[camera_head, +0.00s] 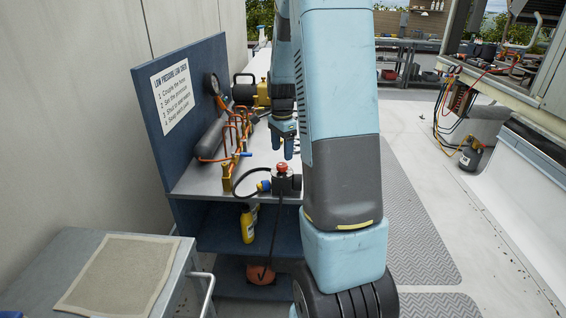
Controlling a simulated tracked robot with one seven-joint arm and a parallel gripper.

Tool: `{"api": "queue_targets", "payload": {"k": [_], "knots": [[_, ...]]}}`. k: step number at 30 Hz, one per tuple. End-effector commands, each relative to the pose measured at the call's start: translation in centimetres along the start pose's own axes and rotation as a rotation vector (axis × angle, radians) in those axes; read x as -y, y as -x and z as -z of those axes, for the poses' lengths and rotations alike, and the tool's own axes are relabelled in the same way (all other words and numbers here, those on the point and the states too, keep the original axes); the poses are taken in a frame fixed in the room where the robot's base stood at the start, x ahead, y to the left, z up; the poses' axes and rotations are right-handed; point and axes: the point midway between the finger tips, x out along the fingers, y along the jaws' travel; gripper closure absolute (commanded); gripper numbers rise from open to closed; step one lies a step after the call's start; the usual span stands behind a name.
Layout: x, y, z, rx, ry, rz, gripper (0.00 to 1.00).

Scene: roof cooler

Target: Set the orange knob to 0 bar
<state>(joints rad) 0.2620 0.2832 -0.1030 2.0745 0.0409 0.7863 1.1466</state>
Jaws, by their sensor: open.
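A small orange-red knob (282,167) sits on top of a dark boxy unit (284,184) at the front edge of the bench. I take it as the orange knob; its setting and any scale are too small to read. My gripper (283,150) points down just above the knob, fingers apart, with nothing seen between them. I cannot tell whether a fingertip touches the knob. A round gauge (212,83) is on the blue panel; its needle is unreadable from here.
A blue panel (150,75) with a printed sign stands behind the bench (205,182). Copper pipes (232,140), a grey cylinder (212,138) and a blue-tipped hose fitting (263,186) lie close to the unit. A cart with a beige mat (120,270) stands front left. My arm hides the bench's right side.

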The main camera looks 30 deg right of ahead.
Motion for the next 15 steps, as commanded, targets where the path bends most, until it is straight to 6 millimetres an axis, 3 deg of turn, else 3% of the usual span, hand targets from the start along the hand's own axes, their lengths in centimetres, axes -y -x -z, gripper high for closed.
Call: {"api": "queue_targets", "payload": {"k": [6,15], "knots": [[-0.1,-3.5,0.0,0.0,-0.001,-0.002,0.33],[0.0,-5.6,0.0,0.0,0.0,0.0,0.33]]}}
